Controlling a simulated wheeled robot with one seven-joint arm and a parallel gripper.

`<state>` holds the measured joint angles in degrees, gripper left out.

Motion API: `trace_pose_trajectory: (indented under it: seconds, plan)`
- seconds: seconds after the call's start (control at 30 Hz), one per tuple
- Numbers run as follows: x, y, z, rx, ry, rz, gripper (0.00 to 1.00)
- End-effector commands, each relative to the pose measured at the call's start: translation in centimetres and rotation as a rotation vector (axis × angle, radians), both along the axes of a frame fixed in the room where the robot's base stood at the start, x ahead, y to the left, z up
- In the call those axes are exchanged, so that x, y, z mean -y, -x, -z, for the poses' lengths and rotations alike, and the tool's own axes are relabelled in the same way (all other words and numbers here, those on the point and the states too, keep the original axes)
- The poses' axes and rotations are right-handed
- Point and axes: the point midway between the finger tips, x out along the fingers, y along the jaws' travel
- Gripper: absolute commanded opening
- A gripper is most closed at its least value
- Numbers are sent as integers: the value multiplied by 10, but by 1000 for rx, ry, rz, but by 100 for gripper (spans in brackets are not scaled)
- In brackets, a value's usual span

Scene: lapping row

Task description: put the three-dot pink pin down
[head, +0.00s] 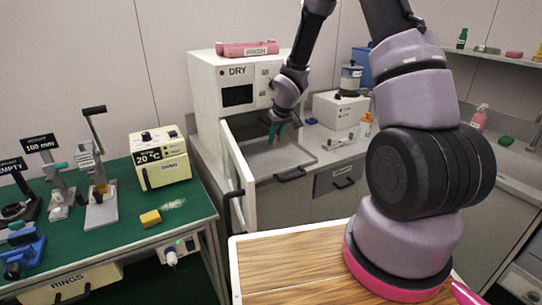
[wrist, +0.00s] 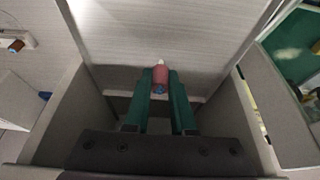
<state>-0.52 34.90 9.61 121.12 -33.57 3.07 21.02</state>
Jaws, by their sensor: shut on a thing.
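My gripper (head: 277,133) is in front of the white DRY cabinet, above a pale open surface at its base. In the wrist view my gripper (wrist: 160,85) has its green fingers shut on a small pink pin (wrist: 160,72). The pin sits between the fingertips, with a pale tip at one end and a bluish end towards the camera. Its dots cannot be made out. A pale grey surface lies beyond the pin; I cannot tell whether the pin touches it. In the head view the pin is too small to tell.
The DRY cabinet (head: 207,85) stands behind, with a pink WASH tray (head: 247,48) on top. An open white door (head: 238,180) stands left of my gripper. A green table (head: 130,215) with instruments is at left, a wooden top (head: 290,265) in front.

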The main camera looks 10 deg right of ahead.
Motion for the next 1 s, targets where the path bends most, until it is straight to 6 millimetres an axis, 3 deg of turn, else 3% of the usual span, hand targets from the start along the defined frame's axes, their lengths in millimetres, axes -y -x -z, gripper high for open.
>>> trace_pose_trajectory:
  seconds: [0.1, 0.5, 0.9, 0.93, 1.0]
  plan:
    - [-1, 1, 19, -2, 1, -2, 0]
    - [0, 1, 66, -1, 1, -1, 0]
    - [0, 1, 71, 0, 0, 1, 0]
    - [0, 0, 70, 1, -1, 1, 35]
    - [0, 0, 70, 1, -1, 1, 53]
